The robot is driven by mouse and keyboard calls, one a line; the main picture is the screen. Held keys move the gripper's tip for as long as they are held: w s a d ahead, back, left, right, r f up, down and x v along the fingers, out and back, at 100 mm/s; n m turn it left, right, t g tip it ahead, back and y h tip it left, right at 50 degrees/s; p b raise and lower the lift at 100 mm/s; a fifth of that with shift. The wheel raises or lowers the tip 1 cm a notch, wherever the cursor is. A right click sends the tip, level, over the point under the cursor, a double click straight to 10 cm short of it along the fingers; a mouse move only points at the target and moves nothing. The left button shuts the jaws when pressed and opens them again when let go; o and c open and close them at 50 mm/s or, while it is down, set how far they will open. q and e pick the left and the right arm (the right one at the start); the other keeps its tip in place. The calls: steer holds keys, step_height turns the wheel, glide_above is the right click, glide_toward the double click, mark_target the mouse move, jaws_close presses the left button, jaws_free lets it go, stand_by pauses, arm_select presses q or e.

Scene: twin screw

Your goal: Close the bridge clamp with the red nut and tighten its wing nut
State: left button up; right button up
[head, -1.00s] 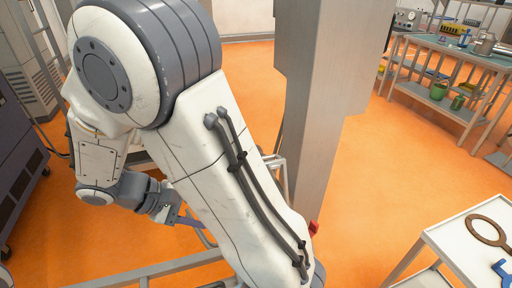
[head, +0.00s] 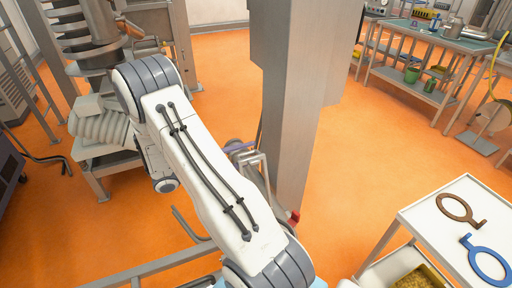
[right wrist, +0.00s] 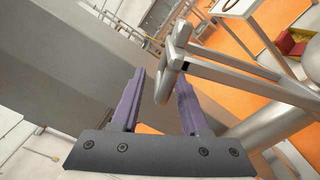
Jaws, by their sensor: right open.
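My right gripper (head: 243,148) is partly hidden behind my own white arm in the head view. In the right wrist view its two purple fingers (right wrist: 160,80) are open. A grey metal bar with a rounded end (right wrist: 170,75), which looks like part of the bridge clamp, stands between or just beyond the fingertips; I cannot tell whether they touch it. In the head view, grey metal bars (head: 262,172) stand beside the big column near the gripper. A small red part (head: 294,216), perhaps the red nut, is at the column's lower edge. No wing nut can be made out. My left gripper is not in view.
A grey column (head: 300,110) stands close to the gripper. A white-topped cart (head: 430,222) with a brown ring tool (head: 461,209) and a blue ring tool (head: 485,258) is at the right. A workbench (head: 425,42) stands at the back right. Orange floor lies between.

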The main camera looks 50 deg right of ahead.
steer(key=shift+x, duration=1.4)
jaws_close()
steer(key=shift+w, duration=0.1)
